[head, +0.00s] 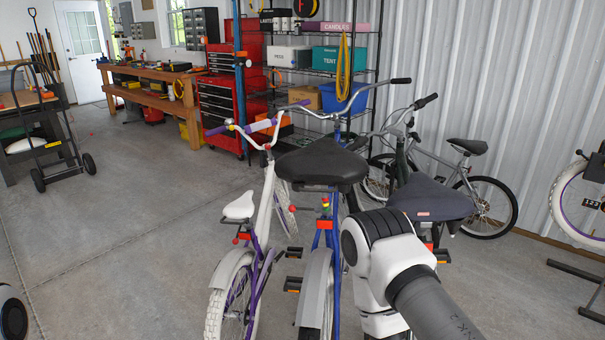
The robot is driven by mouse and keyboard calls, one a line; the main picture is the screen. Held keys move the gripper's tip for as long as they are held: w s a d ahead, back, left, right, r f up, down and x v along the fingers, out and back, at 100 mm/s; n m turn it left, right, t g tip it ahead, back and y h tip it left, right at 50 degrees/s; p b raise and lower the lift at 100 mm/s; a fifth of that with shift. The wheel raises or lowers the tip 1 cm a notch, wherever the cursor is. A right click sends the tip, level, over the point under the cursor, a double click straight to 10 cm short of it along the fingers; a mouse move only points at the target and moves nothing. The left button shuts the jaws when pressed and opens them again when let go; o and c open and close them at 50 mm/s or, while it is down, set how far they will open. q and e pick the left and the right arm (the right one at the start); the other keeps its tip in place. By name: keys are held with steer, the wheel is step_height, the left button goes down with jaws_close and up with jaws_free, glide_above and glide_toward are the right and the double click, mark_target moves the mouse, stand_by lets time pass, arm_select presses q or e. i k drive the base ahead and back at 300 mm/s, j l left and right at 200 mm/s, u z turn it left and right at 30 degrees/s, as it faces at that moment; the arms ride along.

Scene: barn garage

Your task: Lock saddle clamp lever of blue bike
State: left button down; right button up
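The blue bike stands in the middle of the head view, seen from behind, with its blue frame (329,238) upright. Its wide black saddle (320,166) is at the top of the seat post. Below the saddle is a small yellow and red part (325,203), which seems to be the saddle clamp lever; it is too small to tell whether it is open or locked. My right arm comes in from the lower right, and its bent links stand just right of the blue bike. Neither gripper shows.
A white and purple bike with a white saddle (239,207) stands close on the left. A bike with a dark saddle (430,198) is close on the right, partly behind my arm. A grey bike (478,205) leans near the wall.

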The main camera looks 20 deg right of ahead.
mark_target(292, 208)
steer(key=i+j+z, duration=0.1)
steer(key=z, duration=0.3)
steer(key=i+j+z, duration=0.2)
steer(key=z, duration=0.2)
steer(key=i+j+z, duration=0.1)
steer(key=z, duration=0.3)
steer(key=j+z, duration=0.4)
steer(key=i+j+z, duration=0.15)
steer(key=j, duration=0.7)
steer(key=i+j+z, duration=0.1)
steer(key=j, duration=0.75)
steer(key=j+z, duration=0.15)
steer(key=j, duration=0.7)
steer(key=i, duration=0.05)
